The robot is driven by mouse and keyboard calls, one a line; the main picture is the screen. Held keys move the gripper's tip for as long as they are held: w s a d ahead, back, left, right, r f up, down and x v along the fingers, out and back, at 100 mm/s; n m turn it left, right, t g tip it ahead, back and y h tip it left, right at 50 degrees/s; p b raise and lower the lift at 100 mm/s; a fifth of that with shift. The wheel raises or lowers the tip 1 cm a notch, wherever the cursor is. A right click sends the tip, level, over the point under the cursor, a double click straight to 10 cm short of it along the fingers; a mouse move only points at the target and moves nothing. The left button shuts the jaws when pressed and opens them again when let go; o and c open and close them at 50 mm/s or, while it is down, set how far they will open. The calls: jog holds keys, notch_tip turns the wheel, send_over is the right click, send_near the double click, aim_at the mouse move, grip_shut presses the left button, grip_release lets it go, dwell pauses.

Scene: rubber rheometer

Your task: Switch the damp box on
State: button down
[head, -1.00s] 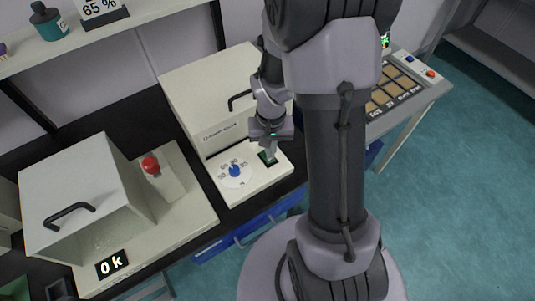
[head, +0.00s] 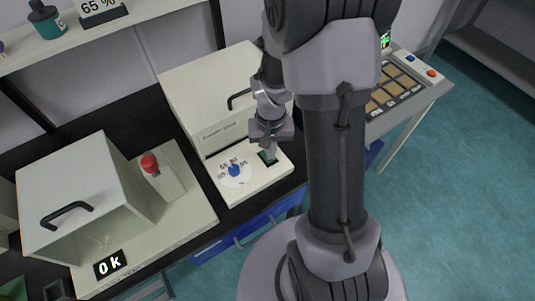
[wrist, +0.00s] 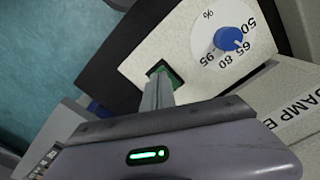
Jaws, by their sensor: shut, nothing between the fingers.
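The damp box (head: 208,92) is a cream-coloured box with a black handle, on the black bench in the head view. Its front ledge carries a blue dial (head: 234,170) on a white scale and a small green switch (head: 264,156). In the wrist view the dial (wrist: 229,39) points near 65, and the switch (wrist: 163,72) shows dark with green edges. My gripper (head: 270,157) is shut and empty, its fingertips at the switch and partly hiding it. In the wrist view the fingertips (wrist: 158,85) overlap the switch; whether they press it I cannot tell.
Left of the damp box stands another cream box (head: 85,195) with a black handle, a red knob (head: 149,163) and a display reading "0 k". A shelf (head: 130,22) runs above. At right is a panel with tan pads (head: 392,90). Open floor lies beyond.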

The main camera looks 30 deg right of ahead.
jog(key=shift+f+b, duration=0.4)
jog(key=shift+f, duration=0.1)
notch_tip(320, 180, up, 7)
jog(key=p, duration=0.5)
jog(key=shift+p, duration=0.3)
jog(key=a+r+t+b, duration=0.2)
jog(key=a+r, duration=0.3)
jog(key=r, duration=0.5)
jog(key=s+a+r+n+t+y+b, duration=0.1)
jog(key=s+a+r+t+y, duration=0.1)
jog(key=s+a+r, duration=0.7)
jog(key=shift+s+a+r+t, duration=0.3)
jog(key=shift+s+r+t, duration=0.6)
jog(key=shift+s, duration=0.3)
